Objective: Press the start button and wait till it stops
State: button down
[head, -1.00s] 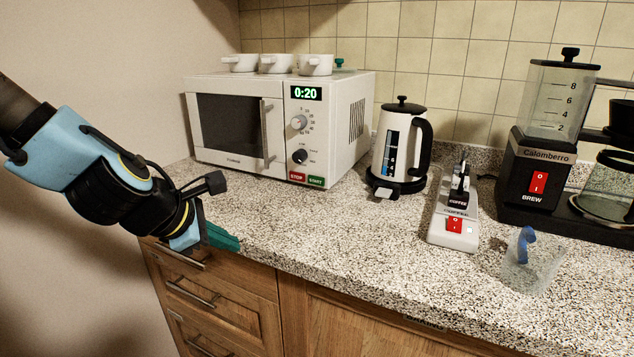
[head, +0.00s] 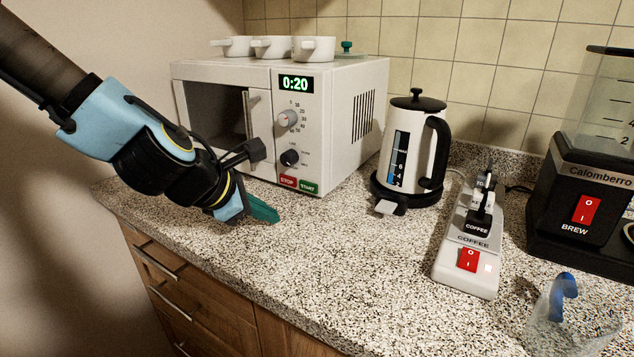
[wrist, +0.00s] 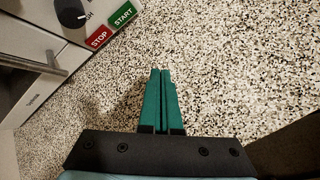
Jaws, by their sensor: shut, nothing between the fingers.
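The white microwave (head: 350,125) stands at the back left of the counter, its door closed and its display (head: 296,84) reading 0:20. The green START button (head: 308,187) is at the bottom of its panel, right of the red STOP button (head: 288,181). In the wrist view START (wrist: 123,14) and STOP (wrist: 99,39) show at the upper left. My gripper (head: 272,215) is shut and empty, over the counter in front of the microwave, below and left of START in the head view. Its green fingers also show in the wrist view (wrist: 161,80), together and apart from the buttons.
White cups (head: 313,48) sit on the microwave. Right of it stand a kettle (head: 414,150), a power strip (head: 465,275) with switches, a clear jug (head: 570,320) and a Calomberro coffee machine (head: 590,165). The counter (head: 330,260) in front of the microwave is clear.

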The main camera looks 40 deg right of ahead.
aim_at(308, 187)
dwell(0.3)
jog(key=d+r+p, duration=0.1)
jog(key=p, duration=0.1)
jog(key=shift+w+d+p, duration=0.1)
jog(key=shift+w+p, duration=0.05)
jog(key=shift+p, duration=0.15)
jog(key=shift+w+d+p, duration=0.1)
jog(key=shift+d+p, duration=0.5)
jog(key=shift+p, duration=0.55)
jog(key=shift+d+f+p, duration=0.15)
jog(key=shift+d+p, duration=0.1)
jog(key=shift+p, duration=0.3)
jog(key=d, duration=0.1)
jog(key=w+d, duration=0.1)
jog(key=d+b, duration=0.1)
jog(key=d, duration=0.1)
jog(key=shift+w+f, duration=0.15)
jog(key=shift+f, duration=0.2)
jog(key=shift+w+d, duration=0.2)
jog(key=shift+d, duration=0.6)
jog(key=shift+d, duration=0.1)
jog(key=shift+w+d, duration=0.15)
jog(key=shift+d, duration=0.15)
